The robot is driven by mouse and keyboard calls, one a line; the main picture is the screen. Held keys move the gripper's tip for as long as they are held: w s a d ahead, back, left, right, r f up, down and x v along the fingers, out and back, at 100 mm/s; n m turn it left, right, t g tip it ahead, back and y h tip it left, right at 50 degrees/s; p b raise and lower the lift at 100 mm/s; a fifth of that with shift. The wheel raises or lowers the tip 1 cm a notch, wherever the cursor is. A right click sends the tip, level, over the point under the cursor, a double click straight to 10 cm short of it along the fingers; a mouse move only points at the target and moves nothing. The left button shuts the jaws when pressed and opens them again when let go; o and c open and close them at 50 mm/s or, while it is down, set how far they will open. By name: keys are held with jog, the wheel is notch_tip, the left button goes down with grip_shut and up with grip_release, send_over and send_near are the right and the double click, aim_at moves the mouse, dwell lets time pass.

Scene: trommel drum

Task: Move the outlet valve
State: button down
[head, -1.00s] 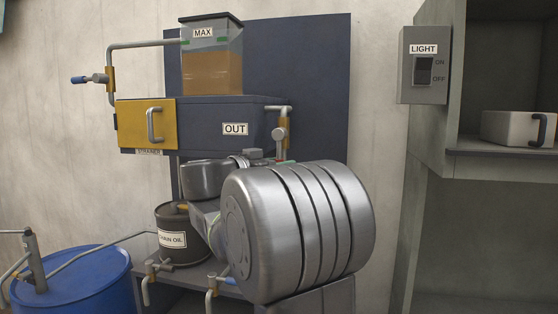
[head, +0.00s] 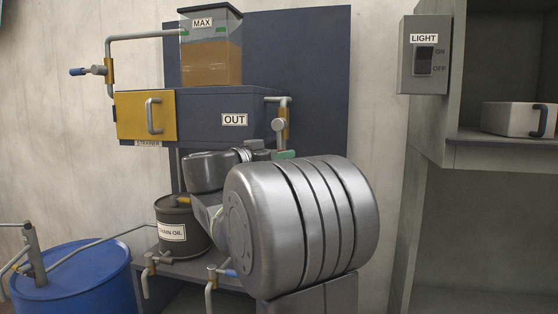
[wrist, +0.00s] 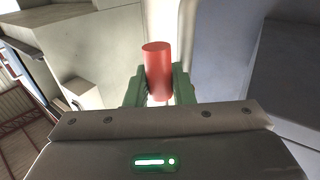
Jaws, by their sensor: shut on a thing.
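The outlet valve (head: 278,124) sits on the grey pipe at the right of the tank box, beside the OUT label (head: 234,120). Its handle is hidden behind my arm in the head view. In the wrist view, a red cylindrical handle (wrist: 157,62) stands between the green fingers of my gripper (wrist: 158,88), which are shut on it. In the head view, only a bit of my green gripper (head: 284,155) shows, just below the valve body.
A clear MAX tank (head: 210,60) holds brown liquid above the yellow strainer drawer (head: 133,117). A blue-handled valve (head: 80,72) is at upper left. A drain oil can (head: 182,226) and a blue barrel (head: 75,280) stand lower left. A light switch (head: 424,60) is at right.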

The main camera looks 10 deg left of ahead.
jog(key=d+n+t+b, duration=0.1)
jog(key=b, duration=0.3)
jog(key=shift+d+f, duration=0.1)
jog(key=shift+f, duration=0.25)
jog(key=d+r+n+t+y+b, duration=0.2)
jog(key=r+n+t+y+b, duration=0.2)
jog(key=n+b, duration=0.6)
jog(key=d+r+n+t+y+b, duration=0.3)
jog(key=r+n+t+y+b, duration=0.1)
jog(key=n+b, duration=0.7)
jog(key=shift+s+d+n+t+y+b, duration=0.15)
jog(key=shift+d+n+t+y+b, duration=0.25)
jog(key=shift+n+y, duration=0.7)
jog(key=shift+a+r, duration=0.1)
jog(key=c, duration=1.3)
grip_release()
